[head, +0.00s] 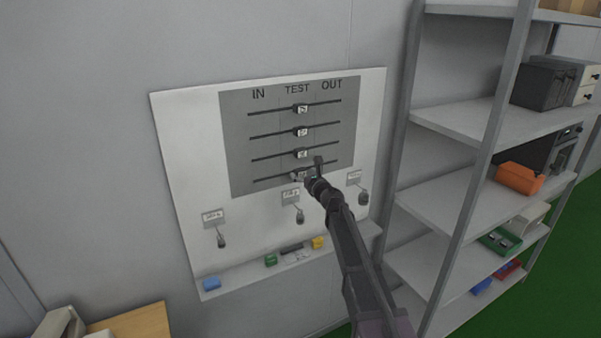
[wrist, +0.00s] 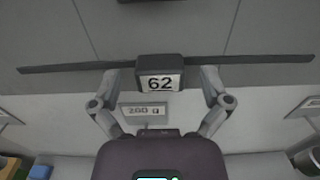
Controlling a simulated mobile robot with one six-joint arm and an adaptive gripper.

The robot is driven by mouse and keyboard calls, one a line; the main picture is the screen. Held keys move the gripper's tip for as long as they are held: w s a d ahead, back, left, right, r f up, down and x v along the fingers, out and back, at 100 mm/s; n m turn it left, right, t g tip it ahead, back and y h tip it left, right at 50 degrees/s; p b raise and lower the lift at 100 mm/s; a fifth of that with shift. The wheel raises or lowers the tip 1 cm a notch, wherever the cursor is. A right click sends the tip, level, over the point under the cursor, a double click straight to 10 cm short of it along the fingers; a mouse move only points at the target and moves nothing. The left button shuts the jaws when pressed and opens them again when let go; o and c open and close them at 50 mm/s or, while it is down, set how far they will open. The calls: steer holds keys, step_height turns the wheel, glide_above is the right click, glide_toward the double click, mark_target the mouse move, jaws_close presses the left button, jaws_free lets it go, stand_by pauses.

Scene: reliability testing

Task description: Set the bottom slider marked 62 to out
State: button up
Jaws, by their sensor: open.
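The bottom slider marked 62 (wrist: 160,83) is a dark block with a white label on a thin dark rail (wrist: 260,60). In the head view the bottom slider (head: 298,176) sits near the middle of its rail, under TEST, between IN on the left and OUT on the right. My gripper (head: 314,178) is at this slider and hides part of it and of the rail. In the wrist view my gripper (wrist: 161,76) is open, with one finger on each side of the block. Small gaps seem to show between block and fingers; contact is unclear.
Three more sliders (head: 301,132) sit mid-rail above on the grey panel (head: 240,160). Below hang several small weights with tags (head: 213,217). A ledge (head: 240,282) holds small coloured items. A metal shelf (head: 450,205) stands close on the right.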

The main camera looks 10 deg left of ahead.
steer(key=shift+w+a, duration=0.45)
steer(key=shift+w, duration=0.15)
steer(key=c, duration=1.3)
steer(key=shift+c, duration=0.2)
